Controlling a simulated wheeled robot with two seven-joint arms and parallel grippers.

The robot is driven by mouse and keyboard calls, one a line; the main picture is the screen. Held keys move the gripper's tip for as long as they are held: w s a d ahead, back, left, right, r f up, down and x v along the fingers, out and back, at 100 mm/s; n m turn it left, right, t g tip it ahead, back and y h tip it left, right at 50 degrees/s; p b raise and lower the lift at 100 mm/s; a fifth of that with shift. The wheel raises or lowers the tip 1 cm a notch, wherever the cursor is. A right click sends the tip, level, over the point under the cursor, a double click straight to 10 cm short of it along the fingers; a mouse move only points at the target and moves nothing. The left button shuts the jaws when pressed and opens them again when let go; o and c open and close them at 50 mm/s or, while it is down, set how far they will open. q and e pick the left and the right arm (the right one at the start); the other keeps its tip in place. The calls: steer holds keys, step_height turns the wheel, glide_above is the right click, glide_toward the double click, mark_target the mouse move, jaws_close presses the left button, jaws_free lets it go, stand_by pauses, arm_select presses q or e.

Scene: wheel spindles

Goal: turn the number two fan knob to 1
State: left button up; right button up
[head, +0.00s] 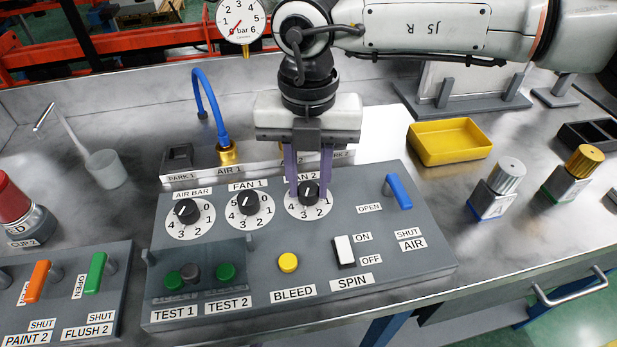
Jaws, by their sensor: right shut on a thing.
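My left gripper is not in view.
Left of it are the fan 1 knob (249,203) and air bar knob (187,211). A blue lever (398,192) stands at the right, with a spin switch (344,251) and yellow bleed button (288,262) in front. A yellow tray (450,142) lies behind right.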

steer(key=shift+n, duration=0.3)
steer(key=shift+f+n+b, duration=0.1)
steer(key=shift+n+b, duration=0.45)
steer(key=shift+n, duration=0.15)
steer(key=n+b, duration=0.1)
steer(key=n, duration=0.1)
steer(key=shift+n, duration=0.3)
steer(key=n+b, duration=0.1)
steer(key=n, duration=0.1)
steer(key=shift+n, duration=0.3)
steer(key=n, duration=0.2)
steer(key=shift+n+b, duration=0.3)
steer(key=shift+n, duration=1)
steer(key=n, duration=0.2)
steer(key=shift+a+n+b, duration=0.1)
steer(key=shift+n+b, duration=0.2)
steer(key=shift+n, duration=0.1)
steer(key=n, duration=0.4)
steer(key=shift+n, duration=0.4)
